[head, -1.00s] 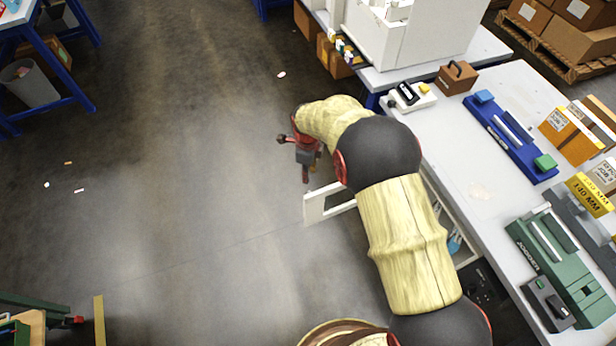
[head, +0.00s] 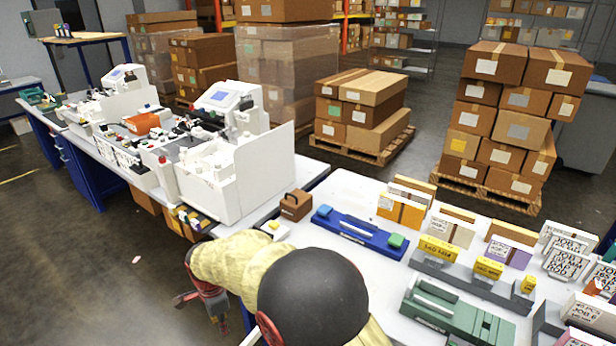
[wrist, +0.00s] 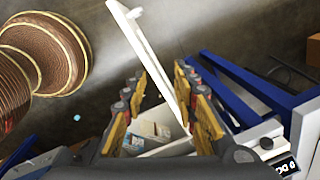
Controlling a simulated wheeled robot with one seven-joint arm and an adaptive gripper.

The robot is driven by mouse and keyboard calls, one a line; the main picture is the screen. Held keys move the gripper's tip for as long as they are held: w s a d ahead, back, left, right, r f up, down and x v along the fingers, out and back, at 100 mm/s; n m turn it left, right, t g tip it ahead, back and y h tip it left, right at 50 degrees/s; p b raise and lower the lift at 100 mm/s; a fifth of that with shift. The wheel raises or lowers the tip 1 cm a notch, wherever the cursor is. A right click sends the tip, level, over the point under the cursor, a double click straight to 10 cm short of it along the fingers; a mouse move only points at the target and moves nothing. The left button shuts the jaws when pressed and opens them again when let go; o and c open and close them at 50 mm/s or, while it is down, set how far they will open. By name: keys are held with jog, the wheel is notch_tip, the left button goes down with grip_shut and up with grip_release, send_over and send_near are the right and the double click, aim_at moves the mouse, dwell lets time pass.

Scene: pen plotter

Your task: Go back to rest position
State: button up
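My gripper (head: 204,302) hangs beside the near edge of the white worktable (head: 345,190), over the floor, with my arm's yellow and black links above it. In the wrist view, its two yellow-padded fingers (wrist: 162,80) stand apart with a gap between them. A white drawer-like panel (wrist: 140,45) shows beyond and between the fingers; I see no clear grip on it. Behind it is an open white compartment (wrist: 150,132) with small items inside. Only a sliver of the white panel shows in the head view (head: 250,338), mostly hidden by my arm.
On the worktable are a blue fixture (head: 358,232), a green fixture (head: 455,312), a brown box (head: 296,205) and several card holders. A white plotter machine (head: 238,170) stands at the back left. Stacked cartons (head: 510,125) stand behind. The floor at left (head: 80,250) is mostly clear.

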jog(key=s+d+r+n+t, duration=0.1)
jog(key=s+d+r+n, duration=0.15)
jog(key=d+r, duration=0.95)
jog(key=s+d+r+n+t, duration=0.1)
jog(key=d+r+n, duration=0.2)
jog(key=d+r, duration=0.9)
jog(key=s+d+r+n+t, duration=0.1)
jog(key=s+d+n, duration=0.2)
jog(key=s+d, duration=0.6)
jog(key=s+d+r+n+t+p, duration=0.1)
jog(key=s+d+n, duration=0.2)
jog(key=s+d, duration=0.6)
jog(key=shift+s+d+t+h, duration=0.2)
jog(key=shift+d+t+h, duration=0.15)
jog(key=shift+d, duration=0.65)
jog(key=shift+r, duration=0.1)
